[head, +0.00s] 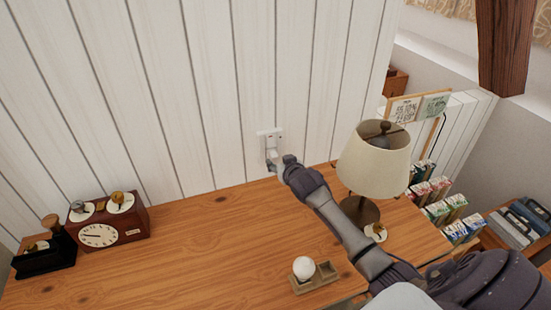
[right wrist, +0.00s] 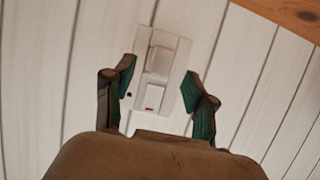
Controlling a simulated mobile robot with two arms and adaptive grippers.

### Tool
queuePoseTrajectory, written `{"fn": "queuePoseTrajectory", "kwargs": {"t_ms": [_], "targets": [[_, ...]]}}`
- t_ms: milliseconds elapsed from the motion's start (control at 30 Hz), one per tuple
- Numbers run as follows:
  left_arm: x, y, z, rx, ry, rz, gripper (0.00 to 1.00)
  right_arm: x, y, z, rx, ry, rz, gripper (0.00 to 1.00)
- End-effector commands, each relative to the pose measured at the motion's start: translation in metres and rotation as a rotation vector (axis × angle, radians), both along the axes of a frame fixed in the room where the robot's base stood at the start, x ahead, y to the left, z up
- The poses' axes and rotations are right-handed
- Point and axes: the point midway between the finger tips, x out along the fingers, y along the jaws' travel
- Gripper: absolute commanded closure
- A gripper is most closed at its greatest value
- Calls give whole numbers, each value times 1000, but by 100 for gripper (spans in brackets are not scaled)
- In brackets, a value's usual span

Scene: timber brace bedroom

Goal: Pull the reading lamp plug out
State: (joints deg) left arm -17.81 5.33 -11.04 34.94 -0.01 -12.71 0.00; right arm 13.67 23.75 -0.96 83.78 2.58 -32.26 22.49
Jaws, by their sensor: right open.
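A white outlet plate (head: 269,135) is on the white plank wall just above the desk. In the right wrist view the plate (right wrist: 183,62) carries white blocky parts, which look like a plug (right wrist: 160,60) and another block below it. I cannot tell for sure which is the lamp's. My right gripper (head: 284,162) is at the outlet; in the right wrist view its open fingers (right wrist: 160,72) stand on either side of the blocks, with gaps visible. The reading lamp (head: 374,162) stands on the desk right of my right arm. Its cord is not clearly visible. My left gripper is not in view.
The wooden desk (head: 190,245) is mostly clear at left and middle. A brown clock box (head: 108,228) and a dark stamp-like object (head: 42,255) stand at left. A small tray (head: 324,281) with a white ball (head: 303,267) is near the front. Boxes and books are at right.

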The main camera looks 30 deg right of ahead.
Motion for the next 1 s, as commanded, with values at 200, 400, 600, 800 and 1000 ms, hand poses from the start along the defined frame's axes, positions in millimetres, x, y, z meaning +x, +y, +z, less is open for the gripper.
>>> {"fn": "queuePoseTrajectory", "kwargs": {"t_ms": [200, 400, 600, 800, 1000], "targets": [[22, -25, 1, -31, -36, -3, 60, 30, -6, -12, 1, 0, 1, 44], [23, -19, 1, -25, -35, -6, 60, 41, -9, -17, 0, 0, 1, 44], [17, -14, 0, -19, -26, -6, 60, 42, -9, -18, 1, 0, 2, 44], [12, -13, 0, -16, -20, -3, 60, 42, -9, -18, 1, 0, 2, 59], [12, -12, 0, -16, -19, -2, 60, 42, -9, -18, 1, 0, 2, 92]]}}
